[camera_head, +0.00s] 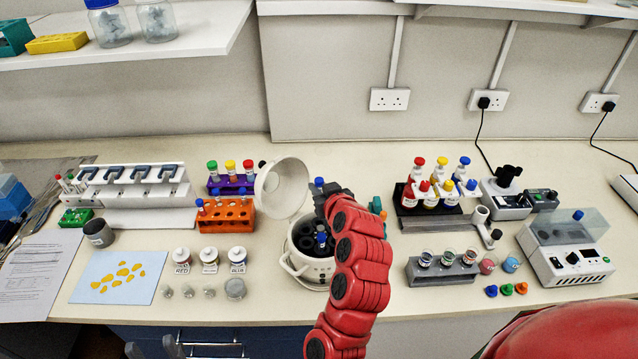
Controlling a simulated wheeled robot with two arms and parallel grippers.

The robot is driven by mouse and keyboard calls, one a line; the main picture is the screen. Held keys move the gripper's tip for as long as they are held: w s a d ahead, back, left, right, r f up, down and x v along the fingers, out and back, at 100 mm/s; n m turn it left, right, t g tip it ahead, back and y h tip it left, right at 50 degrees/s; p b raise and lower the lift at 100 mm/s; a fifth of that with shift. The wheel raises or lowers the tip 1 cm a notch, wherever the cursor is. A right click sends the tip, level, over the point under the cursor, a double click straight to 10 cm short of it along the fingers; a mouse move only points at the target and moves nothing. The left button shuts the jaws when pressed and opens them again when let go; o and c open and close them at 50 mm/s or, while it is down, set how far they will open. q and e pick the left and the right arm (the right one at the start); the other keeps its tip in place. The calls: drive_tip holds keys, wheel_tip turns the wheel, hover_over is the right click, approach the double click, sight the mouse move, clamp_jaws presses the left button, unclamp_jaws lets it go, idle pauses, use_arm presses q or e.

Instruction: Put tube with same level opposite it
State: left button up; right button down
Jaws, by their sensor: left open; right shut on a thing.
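The white centrifuge (296,266) stands open, with its lid (283,188) raised and dark rotor holes inside. A blue-capped tube (321,239) stands in the rotor. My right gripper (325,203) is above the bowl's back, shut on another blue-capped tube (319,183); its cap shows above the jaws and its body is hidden. The orange rack (228,218) left of the centrifuge holds several blue-capped tubes. Their liquid levels are too small to read. My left gripper (152,347) seems to show at the bottom left edge, open and empty, in front of the bench.
A purple rack (232,186) with coloured caps stands behind the orange one. Bottles (210,262) and a blue mat (119,277) lie to the left. Coloured bottles (432,190), a grey rack (443,271) and a lidded device (566,258) stand to the right. My red forearm covers the centrifuge's right side.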

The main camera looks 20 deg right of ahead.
drive_tip(key=shift+s+f+b, duration=0.15)
drive_tip(key=shift+f+b, duration=0.15)
drive_tip(key=shift+f, duration=0.5)
drive_tip(key=shift+f+b, duration=0.6)
drive_tip(key=shift+f, duration=0.95)
drive_tip(key=shift+f+b, duration=1.5)
drive_tip(key=shift+f, duration=0.15)
drive_tip(key=shift+f+b, duration=0.5)
drive_tip(key=shift+b, duration=0.05)
drive_tip(key=c, duration=0.7)
unclamp_jaws()
drive_tip(key=shift+c, duration=0.2)
drive_tip(key=shift+r, duration=0.1)
